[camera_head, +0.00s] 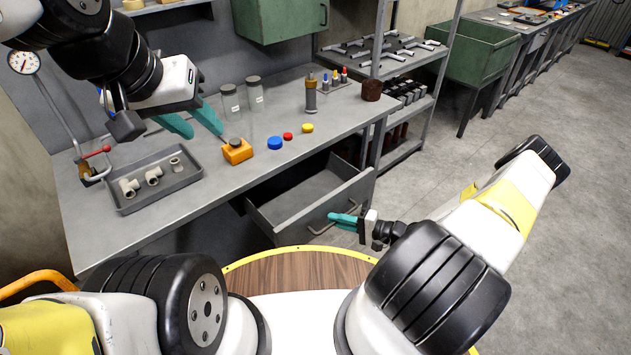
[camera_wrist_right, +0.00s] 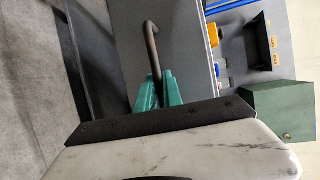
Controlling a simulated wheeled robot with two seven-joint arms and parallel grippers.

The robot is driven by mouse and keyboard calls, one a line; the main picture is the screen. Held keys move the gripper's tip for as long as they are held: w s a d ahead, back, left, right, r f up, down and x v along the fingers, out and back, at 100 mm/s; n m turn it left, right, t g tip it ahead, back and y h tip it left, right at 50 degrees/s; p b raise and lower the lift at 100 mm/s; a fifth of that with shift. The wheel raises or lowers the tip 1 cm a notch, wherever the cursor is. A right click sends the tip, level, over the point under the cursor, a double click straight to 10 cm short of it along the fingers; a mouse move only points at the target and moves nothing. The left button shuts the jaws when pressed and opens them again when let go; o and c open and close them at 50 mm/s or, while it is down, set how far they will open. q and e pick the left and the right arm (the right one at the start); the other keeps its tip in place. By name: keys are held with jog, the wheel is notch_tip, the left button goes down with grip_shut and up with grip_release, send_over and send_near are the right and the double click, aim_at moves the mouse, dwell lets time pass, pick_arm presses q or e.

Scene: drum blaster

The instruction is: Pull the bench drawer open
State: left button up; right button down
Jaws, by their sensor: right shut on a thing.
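The bench drawer (camera_head: 305,203) is pulled out from under the grey workbench, and its empty-looking inside shows. Its bar handle (camera_head: 322,229) is on the drawer front; in the right wrist view the handle (camera_wrist_right: 151,42) is a dark bent bar. My right gripper (camera_head: 338,219) is shut on the handle, its teal fingers around the bar in the right wrist view (camera_wrist_right: 157,88). Part of the handle is hidden by the fingers.
The workbench (camera_head: 225,182) holds a grey tray (camera_head: 158,182) with pipe fittings, an orange block (camera_head: 237,151), coloured caps, jars (camera_head: 231,101) and a red-handled valve (camera_head: 95,160). A metal shelf (camera_head: 395,70) stands at the bench's right end. Floor to the right is clear.

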jog(key=s+d, duration=0.4)
jog(key=s, duration=0.1)
jog(key=shift+s, duration=0.25)
jog(key=c, duration=1.8)
grip_release()
jog(key=shift+o, duration=0.2)
jog(key=v, duration=0.7)
jog(key=shift+s+d, duration=0.15)
jog(key=shift+d, duration=0.2)
jog(key=shift+r, duration=0.1)
